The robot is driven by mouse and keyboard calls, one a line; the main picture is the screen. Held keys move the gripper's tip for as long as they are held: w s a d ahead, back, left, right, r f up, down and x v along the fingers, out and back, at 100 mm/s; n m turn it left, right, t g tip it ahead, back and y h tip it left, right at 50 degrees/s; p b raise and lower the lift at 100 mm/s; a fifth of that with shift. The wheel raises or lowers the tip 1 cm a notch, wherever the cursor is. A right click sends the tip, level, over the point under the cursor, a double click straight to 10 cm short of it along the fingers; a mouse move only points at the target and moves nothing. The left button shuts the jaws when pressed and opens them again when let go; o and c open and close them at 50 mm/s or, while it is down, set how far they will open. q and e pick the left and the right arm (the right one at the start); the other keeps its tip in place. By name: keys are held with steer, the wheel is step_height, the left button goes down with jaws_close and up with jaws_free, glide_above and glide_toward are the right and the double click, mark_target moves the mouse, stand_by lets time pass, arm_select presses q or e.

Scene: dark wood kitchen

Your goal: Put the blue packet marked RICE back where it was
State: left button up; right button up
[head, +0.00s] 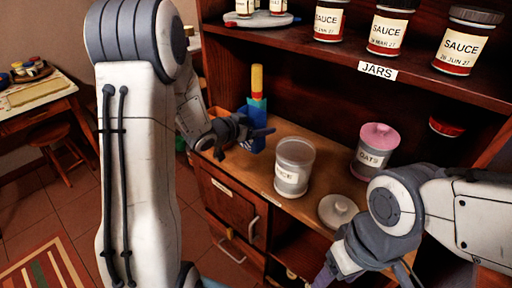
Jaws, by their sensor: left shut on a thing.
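The blue packet (257,111) stands upright at the back left of the wooden counter. Its marking cannot be read from here. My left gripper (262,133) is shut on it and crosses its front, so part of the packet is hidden. A clear jar (295,152) stands open to the right of it, with a label that seems to end in "ICE". My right gripper (364,277) is low at the bottom edge, in front of the counter. Its fingers are partly cut off.
A round grey lid (338,210) lies on the counter right of the open jar. A pink-lidded OATS jar (373,152) stands further back. A yellow upright thing (257,78) shows above the packet. SAUCE jars (390,28) fill the shelf marked JARS.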

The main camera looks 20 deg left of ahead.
arm_select(q)
steer(key=shift+f+b, duration=0.5)
steer(key=shift+f, duration=2.1)
steer(key=o, duration=1.2)
steer(key=shift+r, duration=0.15)
steer(key=p+v, duration=0.1)
steer(key=v, duration=1.1)
